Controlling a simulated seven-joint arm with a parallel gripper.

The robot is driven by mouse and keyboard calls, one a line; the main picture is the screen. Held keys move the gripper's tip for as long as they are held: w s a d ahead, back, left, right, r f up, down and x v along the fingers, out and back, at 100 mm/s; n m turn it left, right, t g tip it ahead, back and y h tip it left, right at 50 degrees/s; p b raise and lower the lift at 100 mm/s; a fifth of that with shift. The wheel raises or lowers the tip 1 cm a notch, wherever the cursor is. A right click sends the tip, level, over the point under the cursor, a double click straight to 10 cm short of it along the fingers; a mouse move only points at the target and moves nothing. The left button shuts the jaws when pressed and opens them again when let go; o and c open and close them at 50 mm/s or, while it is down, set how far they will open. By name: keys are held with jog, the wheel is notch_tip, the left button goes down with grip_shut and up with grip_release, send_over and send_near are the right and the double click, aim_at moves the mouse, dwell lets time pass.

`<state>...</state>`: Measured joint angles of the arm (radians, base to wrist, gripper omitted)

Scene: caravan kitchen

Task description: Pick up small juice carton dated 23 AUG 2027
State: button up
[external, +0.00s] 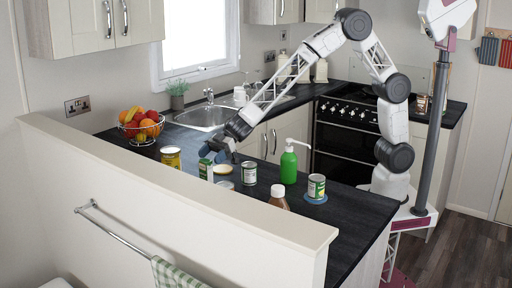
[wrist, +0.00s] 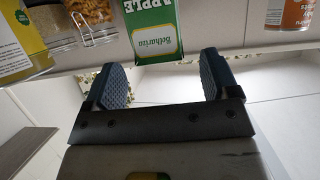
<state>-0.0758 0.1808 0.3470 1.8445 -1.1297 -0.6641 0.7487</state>
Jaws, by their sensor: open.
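A small green and white juice carton (wrist: 153,30) marked "APPLE" shows at the top middle of the wrist view, ahead of my gripper (wrist: 157,80) and in line with the gap between its fingers. The fingers are apart and nothing is between them. No date can be read on the carton. In the external view a green carton (external: 206,170) stands on the dark counter, close beside and just below my gripper (external: 222,150). Whether the fingers touch it cannot be told there.
A yellow tin (external: 171,157) stands left of the carton; a green-labelled can (external: 249,173), green pump bottle (external: 289,165) and another can (external: 316,187) stand right. A pasta jar (wrist: 90,15) sits close beside the carton. A raised ledge (external: 190,190) borders the counter's front.

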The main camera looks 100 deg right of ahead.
aim_at(205, 161)
jog(key=shift+x, duration=2.6)
jog(key=shift+f, duration=0.1)
jog(key=c, duration=1.1)
